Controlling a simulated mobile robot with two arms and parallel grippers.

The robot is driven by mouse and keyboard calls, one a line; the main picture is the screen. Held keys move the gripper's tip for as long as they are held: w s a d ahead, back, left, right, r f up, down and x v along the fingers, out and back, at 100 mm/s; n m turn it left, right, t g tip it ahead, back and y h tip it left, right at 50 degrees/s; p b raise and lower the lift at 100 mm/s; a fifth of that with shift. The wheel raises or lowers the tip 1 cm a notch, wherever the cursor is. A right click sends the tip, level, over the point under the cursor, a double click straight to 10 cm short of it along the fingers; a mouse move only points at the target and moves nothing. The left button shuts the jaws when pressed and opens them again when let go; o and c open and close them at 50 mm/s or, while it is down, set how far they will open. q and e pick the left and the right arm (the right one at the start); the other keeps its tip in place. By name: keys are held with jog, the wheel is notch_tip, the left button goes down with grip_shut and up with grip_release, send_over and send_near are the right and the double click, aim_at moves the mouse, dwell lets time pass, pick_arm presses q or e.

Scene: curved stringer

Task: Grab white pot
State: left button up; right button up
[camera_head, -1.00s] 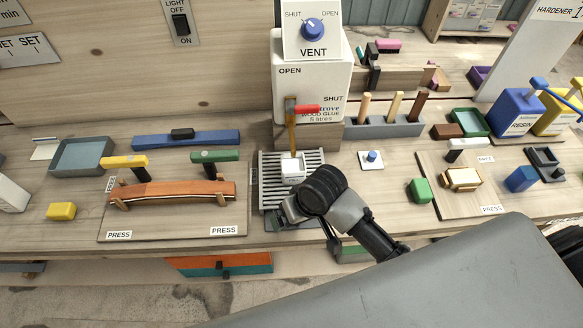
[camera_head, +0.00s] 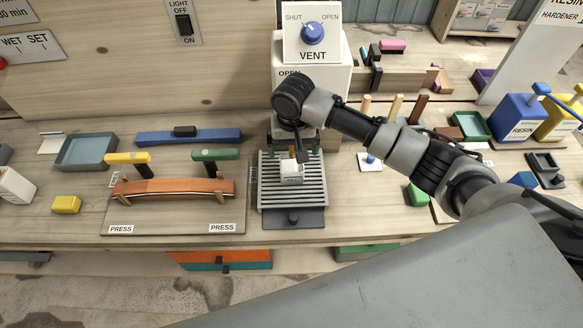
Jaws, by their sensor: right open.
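The white pot (camera_head: 290,177) is a small, box-like container standing on the slatted grey rack in the middle of the bench. My right gripper (camera_head: 298,151) is open just above and behind the pot, below the dispenser. Its dark fingers reach down near the pot's back edge; I cannot tell whether they touch it. The wrist hides the front of the dispenser and its tap. My left gripper is out of view.
The slatted rack (camera_head: 315,194) stands under the white glue dispenser (camera_head: 338,82). To its left is a press board (camera_head: 150,222) with a curved wooden strip (camera_head: 180,187). A blue resin container (camera_head: 516,117) stands right. Bench front is mostly clear.

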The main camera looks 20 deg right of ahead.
aim_at(292, 169)
jog(key=shift+f, duration=0.7)
jog(key=shift+w+f+p, duration=0.1)
jog(key=shift+f+p, duration=0.25)
jog(key=f, duration=0.2)
jog(key=f+p, duration=0.1)
jog(key=shift+w+a+f, duration=0.1)
jog(key=shift+w+f, duration=0.1)
jog(key=shift+w, duration=0.1)
jog(key=shift+f, duration=0.5)
jog(key=c, duration=1.1)
jog(key=shift+r, duration=0.15)
